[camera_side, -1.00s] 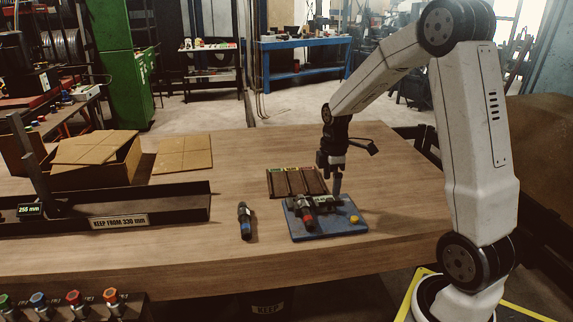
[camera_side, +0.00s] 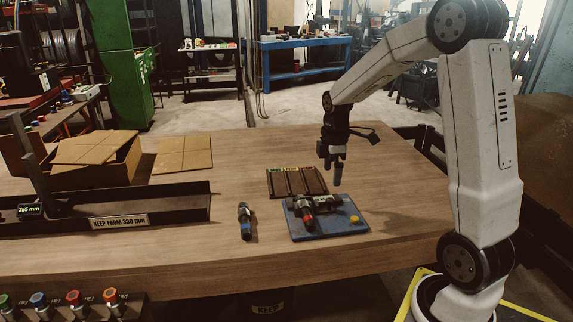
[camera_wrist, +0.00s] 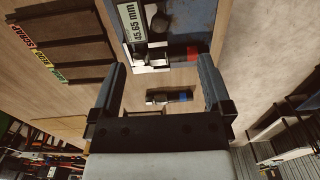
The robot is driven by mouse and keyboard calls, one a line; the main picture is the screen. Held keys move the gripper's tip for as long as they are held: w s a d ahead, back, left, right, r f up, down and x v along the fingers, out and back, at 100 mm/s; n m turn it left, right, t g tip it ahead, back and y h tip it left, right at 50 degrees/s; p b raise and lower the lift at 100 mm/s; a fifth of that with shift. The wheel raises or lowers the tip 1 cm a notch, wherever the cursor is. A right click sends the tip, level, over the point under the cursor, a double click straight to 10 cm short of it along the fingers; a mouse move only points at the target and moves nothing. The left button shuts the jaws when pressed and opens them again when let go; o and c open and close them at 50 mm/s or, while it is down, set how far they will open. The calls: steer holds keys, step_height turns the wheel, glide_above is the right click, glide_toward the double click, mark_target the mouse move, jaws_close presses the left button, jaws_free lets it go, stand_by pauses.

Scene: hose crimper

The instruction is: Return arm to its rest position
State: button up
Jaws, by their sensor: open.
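My gripper (camera_side: 332,172) is open and empty in the side view. It hangs above the table, just over and behind the blue base plate. In the wrist view its two fingers (camera_wrist: 162,85) are apart with nothing between them.
A dark sorting tray (camera_side: 297,182) with coloured labels, one reading SCRAP, lies behind the plate. A dark hose piece with a blue band (camera_side: 245,221) lies left on the table. A long dark rail (camera_side: 160,207) and cardboard box (camera_side: 97,160) are farther left. The table's right side is clear.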

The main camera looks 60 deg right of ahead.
steer(key=s+a+f+m+t, duration=0.1)
steer(key=s+a+f+m, duration=0.1)
steer(key=a, duration=0.4)
steer(key=s+a+f+m, duration=0.2)
steer(key=a+m, duration=0.2)
steer(key=a, duration=0.3)
steer(key=s+a+f+m+t, duration=0.1)
steer(key=s+a+m, duration=0.1)
steer(key=a, duration=0.5)
steer(key=shift+s+f+m+t, duration=0.2)
steer(key=shift+f+m+t, duration=0.15)
steer(key=shift+m, duration=0.25)
steer(key=shift+a, duration=0.1)
steer(key=shift+c, duration=0.2)
steer(key=shift+c, duration=1.4)
